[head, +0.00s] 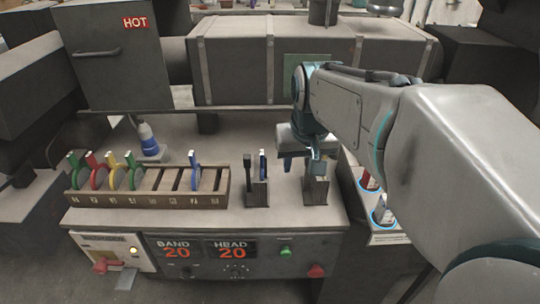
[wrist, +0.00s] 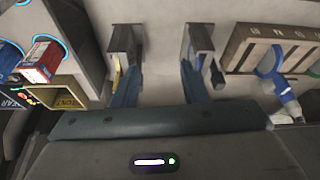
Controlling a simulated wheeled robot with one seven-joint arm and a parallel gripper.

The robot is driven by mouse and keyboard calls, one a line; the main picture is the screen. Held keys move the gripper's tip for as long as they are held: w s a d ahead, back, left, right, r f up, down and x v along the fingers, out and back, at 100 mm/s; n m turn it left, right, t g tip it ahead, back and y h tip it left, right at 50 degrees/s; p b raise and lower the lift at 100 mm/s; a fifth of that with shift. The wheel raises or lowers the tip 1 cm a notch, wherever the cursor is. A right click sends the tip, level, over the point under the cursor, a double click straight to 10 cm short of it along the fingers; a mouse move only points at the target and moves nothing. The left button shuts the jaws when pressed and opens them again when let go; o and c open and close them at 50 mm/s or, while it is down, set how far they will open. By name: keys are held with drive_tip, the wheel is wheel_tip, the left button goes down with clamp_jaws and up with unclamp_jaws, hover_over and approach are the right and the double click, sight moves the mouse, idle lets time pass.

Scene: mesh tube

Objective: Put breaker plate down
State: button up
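My gripper (head: 303,167) hangs over the right part of the bench, close to the right-hand upright holder (head: 316,190). In the wrist view, my gripper (wrist: 159,66) has its two blue fingers spread wide, with only bare bench top between them. The right-hand holder (wrist: 123,38) is beside one finger, with a thin yellow edge next to it; the left-hand holder (wrist: 199,38) is beside the other. In the head view, the left-hand holder (head: 257,192) has a black upright piece and a blue-tabbed plate (head: 263,164). I cannot tell which plate is the breaker plate.
A slotted rack (head: 150,200) on the left holds green, red, yellow and blue-tabbed discs, with several empty slots. A blue-and-white bottle (head: 147,138) stands behind it. A red box (head: 369,180) sits in a side bin at right. A long machine barrel (head: 235,65) crosses behind.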

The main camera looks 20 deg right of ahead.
drive_tip(key=s+a+f+n+g, duration=0.1)
drive_tip(key=s+a+f+n, duration=0.1)
drive_tip(key=s+a+f, duration=0.4)
drive_tip(key=s+f, duration=0.2)
drive_tip(key=s, duration=0.1)
drive_tip(key=shift+f+y, duration=0.15)
drive_tip(key=shift+y, duration=0.15)
